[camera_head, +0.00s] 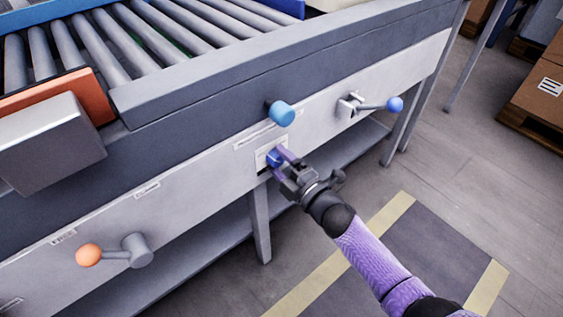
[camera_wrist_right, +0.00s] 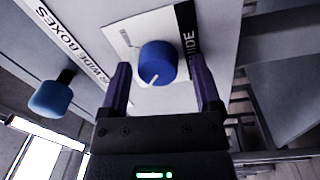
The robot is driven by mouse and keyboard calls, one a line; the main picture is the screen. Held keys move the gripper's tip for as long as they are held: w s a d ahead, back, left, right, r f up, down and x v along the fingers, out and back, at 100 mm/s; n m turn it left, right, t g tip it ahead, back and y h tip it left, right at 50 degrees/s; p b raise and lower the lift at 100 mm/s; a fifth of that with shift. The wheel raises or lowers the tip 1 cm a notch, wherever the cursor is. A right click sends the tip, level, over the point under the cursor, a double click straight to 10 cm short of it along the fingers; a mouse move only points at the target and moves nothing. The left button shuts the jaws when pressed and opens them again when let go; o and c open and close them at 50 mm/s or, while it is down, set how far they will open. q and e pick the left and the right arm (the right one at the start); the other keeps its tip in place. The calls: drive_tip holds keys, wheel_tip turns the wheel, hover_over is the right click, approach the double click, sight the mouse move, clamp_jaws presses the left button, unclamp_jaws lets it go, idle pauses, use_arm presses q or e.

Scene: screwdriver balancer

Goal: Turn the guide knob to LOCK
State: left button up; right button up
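The guide knob (camera_wrist_right: 157,62) is a round blue dial on a white label plate (camera_wrist_right: 118,32). A white pointer line on it points toward the lower left in the wrist view. The plate's dark strip shows part of the word GUIDE; I cannot read a LOCK mark. My right gripper (camera_wrist_right: 161,68) is open, with one purple finger on each side of the knob and gaps between. In the head view, the right gripper (camera_head: 281,158) reaches up to the conveyor's side panel and partly covers the knob (camera_head: 273,158). My left gripper is not in view.
A light blue knob (camera_head: 281,113) sticks out just above the plate. A blue-ball lever (camera_head: 394,104) is to the right, an orange-ball lever (camera_head: 89,255) at the lower left. Rollers (camera_head: 100,45) run on top. Floor at the right front is open.

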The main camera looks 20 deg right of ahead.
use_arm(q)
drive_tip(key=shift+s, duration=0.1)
use_arm(e)
drive_tip(key=shift+s+r, duration=0.1)
drive_tip(key=shift+s, duration=0.05)
use_arm(q)
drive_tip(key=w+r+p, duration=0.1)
drive_tip(key=p, duration=0.1)
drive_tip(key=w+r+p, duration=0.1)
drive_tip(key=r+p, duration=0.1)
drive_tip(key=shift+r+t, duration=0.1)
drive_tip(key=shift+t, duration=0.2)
use_arm(e)
drive_tip(key=v, duration=0.9)
drive_tip(key=shift+s+d, duration=0.15)
drive_tip(key=shift+s, duration=0.2)
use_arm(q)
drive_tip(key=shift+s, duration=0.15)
